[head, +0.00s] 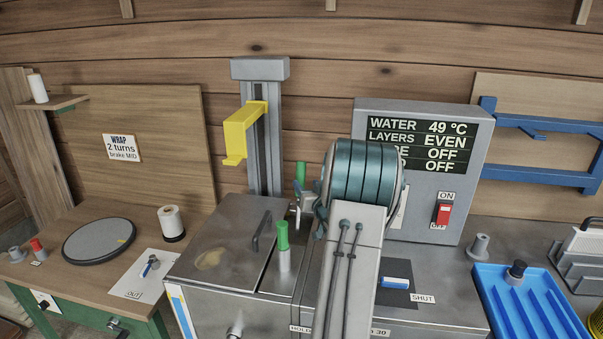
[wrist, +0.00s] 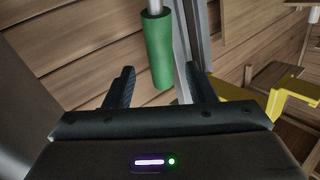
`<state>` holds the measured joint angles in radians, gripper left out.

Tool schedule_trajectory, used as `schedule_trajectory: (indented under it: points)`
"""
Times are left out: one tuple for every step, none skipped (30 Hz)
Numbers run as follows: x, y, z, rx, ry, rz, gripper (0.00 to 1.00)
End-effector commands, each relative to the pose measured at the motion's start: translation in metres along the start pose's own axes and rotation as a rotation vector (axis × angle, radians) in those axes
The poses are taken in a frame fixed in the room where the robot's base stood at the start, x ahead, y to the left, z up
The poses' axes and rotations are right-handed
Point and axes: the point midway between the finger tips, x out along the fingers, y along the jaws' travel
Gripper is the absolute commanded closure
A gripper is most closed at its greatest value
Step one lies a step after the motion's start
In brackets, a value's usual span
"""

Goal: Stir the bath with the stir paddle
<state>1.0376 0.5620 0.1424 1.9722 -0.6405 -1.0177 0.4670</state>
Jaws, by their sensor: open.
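The bath is a steel tank (head: 225,305) with a flat lid (head: 218,240) on top. One green handle (head: 282,236) stands upright on a pale shaft at the tank top, right of the lid. A second green handle (head: 301,173) stands farther back, beside my arm. Which is the stir paddle's I cannot tell for certain. In the wrist view a green handle (wrist: 159,55) on a metal rod lies ahead of my gripper (wrist: 163,77), between the lines of its open fingers and not gripped. In the head view my gripper is mostly hidden by my arm.
A grey column with a yellow bracket (head: 238,134) rises behind the tank; the bracket also shows in the wrist view (wrist: 270,103). A control box (head: 470,130) reads WATER 49 °C, LAYERS EVEN. A blue tray (head: 485,290) stands right, a round grey disc (head: 98,241) left.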

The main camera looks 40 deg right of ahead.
Motion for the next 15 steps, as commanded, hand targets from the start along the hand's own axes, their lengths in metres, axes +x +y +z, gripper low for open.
schedule_trajectory:
  points:
    - [0.012,-0.001,-0.001,0.0,0.001,-0.004,0.5]
    - [0.018,-0.002,-0.001,0.0,-0.001,-0.004,0.5]
    - [0.026,-0.002,-0.001,0.0,-0.001,-0.004,0.5]
    - [0.031,-0.001,-0.001,0.0,0.001,-0.003,0.5]
    - [0.036,-0.001,-0.001,0.0,-0.001,-0.002,0.5]
    - [0.043,-0.001,-0.001,0.0,0.0,-0.002,0.5]
    - [0.048,-0.001,-0.001,0.0,0.0,-0.002,0.5]
    - [0.053,-0.001,-0.001,0.001,0.0,-0.002,0.5]
    - [0.058,-0.001,-0.001,0.0,-0.001,-0.002,0.5]
    - [0.062,-0.001,-0.001,0.0,-0.001,-0.002,0.5]
    - [0.065,-0.001,-0.001,0.0,-0.001,-0.002,0.5]
    - [0.069,-0.001,-0.001,0.0,0.0,-0.002,0.5]
    - [0.071,-0.001,0.0,0.0,-0.001,-0.002,0.5]
    - [0.073,-0.001,-0.001,0.0,-0.001,-0.002,0.5]
    - [0.076,-0.001,-0.001,0.0,-0.001,-0.001,0.5]
